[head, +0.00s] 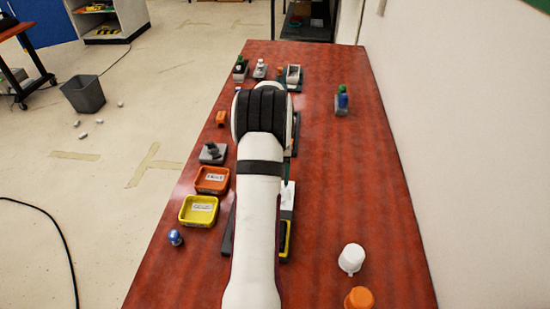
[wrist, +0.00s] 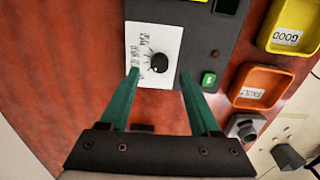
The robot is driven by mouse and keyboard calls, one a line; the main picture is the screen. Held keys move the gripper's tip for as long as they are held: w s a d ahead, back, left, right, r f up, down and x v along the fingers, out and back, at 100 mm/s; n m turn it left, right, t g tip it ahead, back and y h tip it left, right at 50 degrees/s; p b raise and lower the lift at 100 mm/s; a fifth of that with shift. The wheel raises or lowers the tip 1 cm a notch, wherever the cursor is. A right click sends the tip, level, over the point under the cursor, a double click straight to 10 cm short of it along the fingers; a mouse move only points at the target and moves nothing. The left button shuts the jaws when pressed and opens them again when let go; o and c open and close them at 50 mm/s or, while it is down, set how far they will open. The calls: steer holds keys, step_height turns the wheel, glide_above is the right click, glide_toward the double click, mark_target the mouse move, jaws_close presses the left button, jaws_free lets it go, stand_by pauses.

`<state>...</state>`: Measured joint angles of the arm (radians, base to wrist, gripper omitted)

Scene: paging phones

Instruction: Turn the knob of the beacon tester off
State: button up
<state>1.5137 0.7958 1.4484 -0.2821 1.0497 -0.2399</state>
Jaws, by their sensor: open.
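The beacon tester (wrist: 205,40) is a dark grey box at the top of the wrist view. Its black round knob (wrist: 159,63) sits on a white label plate (wrist: 139,45) with printed marks; the setting is too small to read. A green button (wrist: 209,79) and a small dark red lamp lie to the right of the knob. My gripper (wrist: 160,75) is open, its two green fingers either side of the knob in the picture, apparently not touching it. In the head view my arm hides most of the tester, and the gripper's fingers do not show.
A yellow tray (head: 199,211) labelled GOOD and an orange tray (head: 212,180) labelled FAULT stand left of my arm. A grey device (head: 213,153) is beyond them. White (head: 352,258) and orange (head: 359,298) caps stand at front right. The table's right middle is clear.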

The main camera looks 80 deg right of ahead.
step_height(320, 180, up, 11)
steer(key=shift+r, duration=0.1)
stand_by(0.3)
